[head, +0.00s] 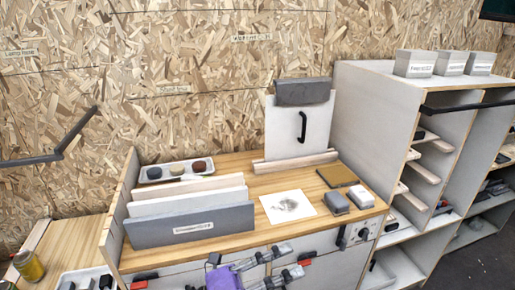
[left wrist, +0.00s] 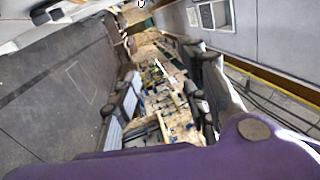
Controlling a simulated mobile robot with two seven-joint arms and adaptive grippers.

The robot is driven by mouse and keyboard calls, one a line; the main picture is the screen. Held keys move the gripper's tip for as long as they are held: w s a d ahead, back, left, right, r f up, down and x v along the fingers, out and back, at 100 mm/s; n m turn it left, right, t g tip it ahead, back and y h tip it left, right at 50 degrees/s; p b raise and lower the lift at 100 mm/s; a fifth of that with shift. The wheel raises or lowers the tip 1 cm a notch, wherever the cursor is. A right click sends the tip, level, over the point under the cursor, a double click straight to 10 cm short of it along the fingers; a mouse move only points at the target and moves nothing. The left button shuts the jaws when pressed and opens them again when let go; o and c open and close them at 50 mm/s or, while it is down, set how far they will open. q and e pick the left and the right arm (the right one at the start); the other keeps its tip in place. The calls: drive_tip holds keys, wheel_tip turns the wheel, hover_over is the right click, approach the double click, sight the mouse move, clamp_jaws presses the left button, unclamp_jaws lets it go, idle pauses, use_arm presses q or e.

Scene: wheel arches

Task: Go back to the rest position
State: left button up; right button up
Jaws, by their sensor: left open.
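My left gripper (head: 291,260), with a purple body and grey fingers, is at the bottom middle of the head view. It is in front of the workbench (head: 240,246), by the bench's drawer fronts. Its fingers are apart with nothing between them. In the left wrist view the left gripper (left wrist: 166,90) also shows spread and empty, with a cluttered wood-coloured area beyond it. My right gripper is in neither view.
The bench holds upright panels (head: 190,226), a tray of small pots (head: 174,170), a paper sheet (head: 287,207), grey and white blocks (head: 335,203) and a white board with a black handle (head: 290,130). A shelf unit (head: 375,108) stands right. A yellow jar (head: 29,266) is lower left.

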use_arm(q)
drive_tip(key=s+a+f+n+t+y+p, duration=0.1)
drive_tip(key=s+a+f+n+t+y, duration=0.1)
drive_tip(key=a+f+n+t+y, duration=1.6)
drive_tip(key=s+a+f+n+g, duration=0.3)
drive_tip(key=s+f+n+g, duration=0.3)
drive_tip(key=s, duration=0.3)
drive_tip(key=s+a+f+n+g+y+p, duration=0.1)
drive_tip(key=s+a+f+n+g, duration=0.3)
drive_tip(key=s+n+g, duration=0.5)
wheel_tip(320, 180, down, 2)
drive_tip(key=shift+s+f, duration=0.1)
drive_tip(key=shift+s, duration=0.55)
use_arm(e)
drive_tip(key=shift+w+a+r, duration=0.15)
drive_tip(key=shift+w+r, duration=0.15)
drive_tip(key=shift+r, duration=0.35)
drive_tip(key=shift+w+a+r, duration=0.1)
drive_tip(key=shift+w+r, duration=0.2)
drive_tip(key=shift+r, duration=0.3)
